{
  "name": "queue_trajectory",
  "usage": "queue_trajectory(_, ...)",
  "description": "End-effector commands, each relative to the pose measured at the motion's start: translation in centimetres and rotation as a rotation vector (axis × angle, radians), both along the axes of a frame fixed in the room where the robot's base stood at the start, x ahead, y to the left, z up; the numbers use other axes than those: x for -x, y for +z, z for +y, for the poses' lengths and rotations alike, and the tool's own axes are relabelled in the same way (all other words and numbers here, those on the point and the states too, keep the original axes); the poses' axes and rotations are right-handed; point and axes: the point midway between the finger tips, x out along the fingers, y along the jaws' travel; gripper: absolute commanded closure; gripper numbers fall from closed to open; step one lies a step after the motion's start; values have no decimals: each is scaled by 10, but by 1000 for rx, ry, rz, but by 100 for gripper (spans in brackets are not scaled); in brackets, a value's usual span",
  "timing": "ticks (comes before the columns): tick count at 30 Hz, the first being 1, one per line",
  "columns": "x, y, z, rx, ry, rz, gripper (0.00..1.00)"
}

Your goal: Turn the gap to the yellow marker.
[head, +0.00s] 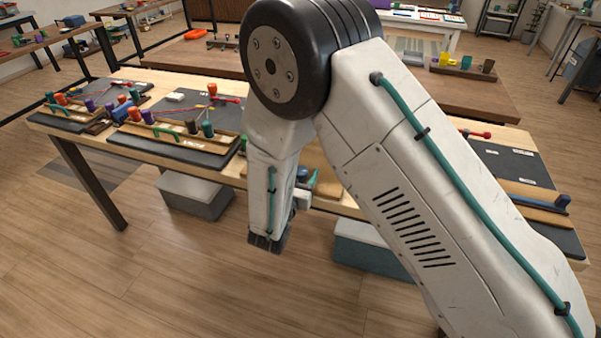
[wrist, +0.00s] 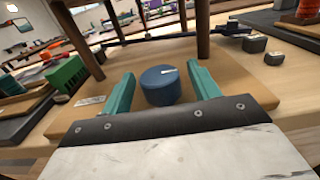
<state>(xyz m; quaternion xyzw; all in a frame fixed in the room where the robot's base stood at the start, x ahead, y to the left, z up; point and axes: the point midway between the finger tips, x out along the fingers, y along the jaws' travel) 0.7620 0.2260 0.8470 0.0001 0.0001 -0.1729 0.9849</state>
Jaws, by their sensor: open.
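A blue round knob (wrist: 160,88) with a short white mark on its top stands on a wooden board (wrist: 240,88) in the wrist view. My gripper (wrist: 160,70) is open, with one teal finger on each side of the knob. A small space shows between the knob and each finger. I cannot make out a gap in a part or a yellow marker near the knob.
Dark posts (wrist: 203,28) rise from the board around the knob. Small grey blocks (wrist: 274,58) lie at right, and a green block (wrist: 67,74) stands at left. The long table (head: 90,142) holds other boards with pegs. Grey bins (head: 195,192) stand under it.

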Motion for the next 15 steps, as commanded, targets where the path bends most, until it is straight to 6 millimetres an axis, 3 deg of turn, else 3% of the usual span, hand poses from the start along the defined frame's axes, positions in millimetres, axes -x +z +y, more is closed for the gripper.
queue_trajectory(9,-3,0,-1,0,0,0,39)
queue_trajectory(14,-3,0,-1,0,0,0,84)
queue_trajectory(15,-3,0,-1,0,0,0,84)
